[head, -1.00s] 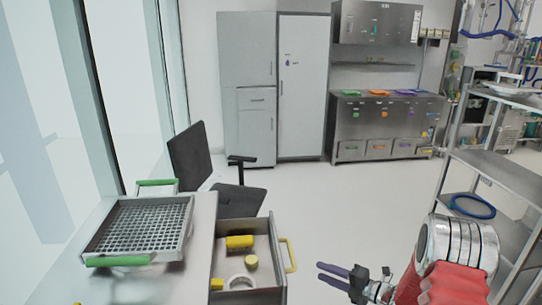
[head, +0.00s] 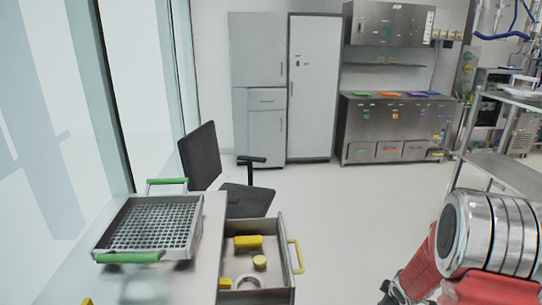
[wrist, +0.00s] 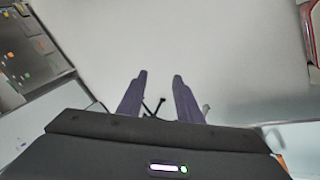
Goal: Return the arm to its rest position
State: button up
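My arm, with red and silver links, is at the lower right of the head view. My gripper's wrist part shows at the bottom edge there, and its fingertips are cut off below the frame. In the wrist view my gripper (wrist: 160,82) has its two dark purple fingers apart, with nothing between them but pale floor and a thin dark shape farther off. It is empty and held away from the table and drawer.
An open drawer (head: 287,283) holding yellow items stands beside the table (head: 207,265). A mesh tray (head: 178,255) with green handles sits on the table. A black chair (head: 201,152) is behind. A metal shelf (head: 500,168) stands at right. The central floor is clear.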

jog(key=s+a+r+m+g, duration=0.1)
jog(key=s+a+r+m, duration=0.15)
jog(key=s+r, duration=0.25)
jog(key=s+a+r+m+g+h, duration=0.1)
jog(key=s+a+r+m+g, duration=0.15)
jog(key=s+r, duration=0.2)
jog(key=s+a+r+m, duration=0.2)
jog(key=s+r+m, duration=0.2)
jog(key=s+r, duration=0.15)
jog(key=s+a+r+m+t+y, duration=0.1)
jog(key=s+a+r+t+y, duration=0.1)
jog(key=s+a+r, duration=1.1)
jog(key=shift+s+a+r+t+y, duration=0.25)
jog(key=shift+a+r+t+y, duration=0.1)
jog(key=shift+a+r, duration=0.45)
jog(key=shift+d, duration=0.1)
